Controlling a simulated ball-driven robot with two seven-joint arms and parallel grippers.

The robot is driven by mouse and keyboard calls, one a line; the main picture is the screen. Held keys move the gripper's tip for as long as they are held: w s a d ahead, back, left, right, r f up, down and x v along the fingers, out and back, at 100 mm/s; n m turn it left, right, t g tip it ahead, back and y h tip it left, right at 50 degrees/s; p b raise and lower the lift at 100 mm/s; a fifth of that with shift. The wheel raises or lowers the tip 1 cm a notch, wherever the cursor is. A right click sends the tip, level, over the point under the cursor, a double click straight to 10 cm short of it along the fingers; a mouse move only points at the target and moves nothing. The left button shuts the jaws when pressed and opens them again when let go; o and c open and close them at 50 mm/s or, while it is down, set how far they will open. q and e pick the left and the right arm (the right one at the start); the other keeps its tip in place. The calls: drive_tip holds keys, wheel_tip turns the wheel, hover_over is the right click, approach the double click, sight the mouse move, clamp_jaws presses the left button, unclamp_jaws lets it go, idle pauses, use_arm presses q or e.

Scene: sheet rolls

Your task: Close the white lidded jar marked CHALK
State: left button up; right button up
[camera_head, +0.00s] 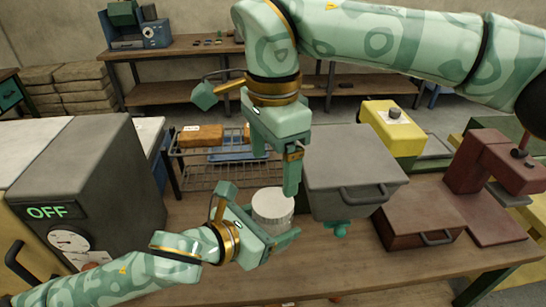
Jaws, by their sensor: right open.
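The white jar (272,208) is a short ribbed cylinder at the front middle of the wooden bench. Its CHALK marking is not readable, and I cannot tell whether the pale top is its lid. My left gripper (268,228) is low beside the jar, with one finger in front of the jar's lower side. I cannot tell whether it grips the jar. My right gripper (275,172) points down just above the jar, open, with nothing seen between its fingers.
A grey box with a handle (352,165) stands close right of the jar, with a brown box (418,217) beyond it. A wire rack (205,172) is behind. A grey machine reading OFF (95,185) stands left. The front bench strip is clear.

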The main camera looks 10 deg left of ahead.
sight(272, 202)
drive_tip(key=shift+f, duration=0.1)
drive_tip(key=shift+f, duration=3.95)
drive_tip(key=c, duration=1)
drive_tip(key=m, duration=0.6)
drive_tip(key=o, duration=1.1)
drive_tip(key=shift+s+r, duration=0.1)
